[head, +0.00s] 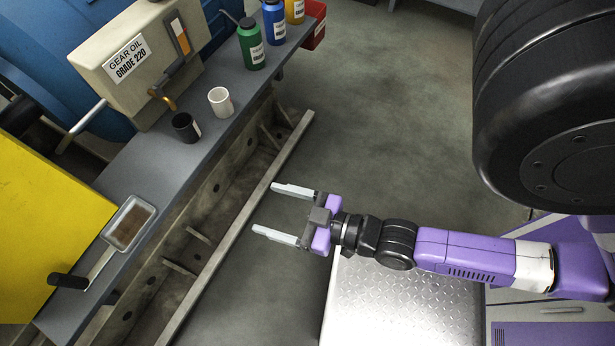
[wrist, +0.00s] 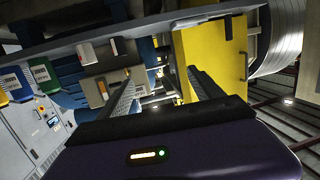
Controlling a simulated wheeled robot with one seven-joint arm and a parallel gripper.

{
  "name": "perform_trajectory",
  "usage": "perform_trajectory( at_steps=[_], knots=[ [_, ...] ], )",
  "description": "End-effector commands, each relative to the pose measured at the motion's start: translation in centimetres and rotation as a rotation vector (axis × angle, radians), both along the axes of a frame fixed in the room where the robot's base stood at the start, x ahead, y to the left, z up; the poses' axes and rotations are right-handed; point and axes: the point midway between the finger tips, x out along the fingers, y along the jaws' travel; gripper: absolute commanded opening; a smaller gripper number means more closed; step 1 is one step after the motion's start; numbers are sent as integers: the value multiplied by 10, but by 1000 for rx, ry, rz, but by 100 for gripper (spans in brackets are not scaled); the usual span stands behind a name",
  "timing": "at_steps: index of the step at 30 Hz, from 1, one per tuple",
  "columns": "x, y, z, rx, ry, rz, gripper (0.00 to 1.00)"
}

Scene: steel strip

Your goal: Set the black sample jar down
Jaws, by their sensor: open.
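The black sample jar (head: 186,127) stands upright on the grey steel strip (head: 160,172), below the gear oil tank in the head view. A white jar (head: 221,101) stands beside it, to the upper right. My gripper (head: 271,210) is open and empty, out over the floor to the right of the strip and apart from both jars. The wrist view shows its two dark fingers spread (wrist: 160,88) with nothing between them.
Green (head: 251,46), blue (head: 273,22) and yellow bottles stand along the strip's far end, near a red bin (head: 314,26). A shallow tray (head: 128,222) and a black-handled tool (head: 68,281) lie at the near end. The gear oil tank (head: 135,62) overhangs the strip. Open floor lies right.

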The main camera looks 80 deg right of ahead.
Motion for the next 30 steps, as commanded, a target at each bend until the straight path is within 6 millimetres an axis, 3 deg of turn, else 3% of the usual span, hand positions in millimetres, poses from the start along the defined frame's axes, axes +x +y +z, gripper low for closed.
perform_trajectory(
  at_steps=[1,3,10,15,23,30],
  knots=[
    [-19,9,15,3,22,28,76],
    [-36,18,37,7,41,58,76],
    [-69,34,87,13,89,123,76],
    [-74,36,99,15,100,136,76],
    [-74,36,99,15,98,135,76],
    [-74,36,127,15,98,135,76]
  ],
)
